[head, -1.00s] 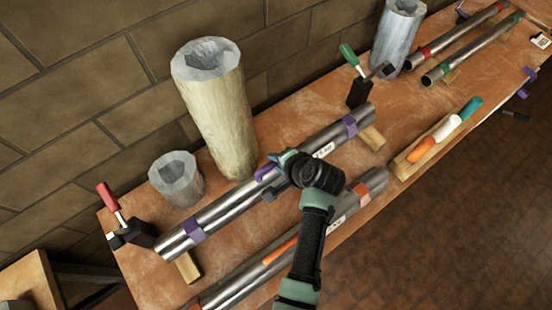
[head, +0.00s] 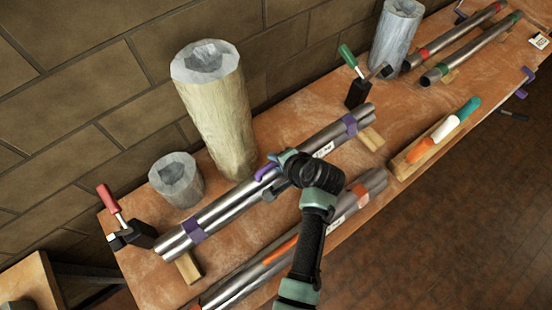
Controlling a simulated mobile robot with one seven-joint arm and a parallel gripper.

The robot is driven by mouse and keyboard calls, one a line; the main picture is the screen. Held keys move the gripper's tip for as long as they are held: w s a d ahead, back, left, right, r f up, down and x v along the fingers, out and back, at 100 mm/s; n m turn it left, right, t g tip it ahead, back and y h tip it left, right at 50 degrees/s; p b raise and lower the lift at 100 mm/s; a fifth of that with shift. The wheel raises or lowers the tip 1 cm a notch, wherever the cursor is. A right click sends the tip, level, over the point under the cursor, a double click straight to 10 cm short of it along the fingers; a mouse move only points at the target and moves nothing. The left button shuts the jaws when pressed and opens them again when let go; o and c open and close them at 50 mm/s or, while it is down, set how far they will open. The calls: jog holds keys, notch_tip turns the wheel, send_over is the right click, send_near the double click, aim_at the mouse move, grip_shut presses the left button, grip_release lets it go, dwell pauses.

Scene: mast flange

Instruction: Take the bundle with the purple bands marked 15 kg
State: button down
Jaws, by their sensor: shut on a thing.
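The bundle with purple bands (head: 220,212) is a pair of grey metal tubes lying slantwise along the wooden bench. It has a purple band near each end, a purple loop (head: 266,172) at its middle and a white label (head: 324,149) too small to read. My gripper (head: 277,170) is over the bundle's middle, at the loop, and is shut on the bundle there. My wrist hides most of the jaws and part of the tubes. The bundle's left end is by a wooden support block (head: 188,268). I cannot tell if it touches.
A bundle with orange bands (head: 250,283) lies in front, partly under my arm. A red-handled clamp (head: 125,230) and green-handled clamp (head: 358,90) flank the bundle. A tray (head: 402,172) with coloured pieces is at right.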

jog(key=shift+w+r+p, duration=0.2)
jog(key=shift+r+p, duration=2.85)
jog(key=shift+r, duration=0.45)
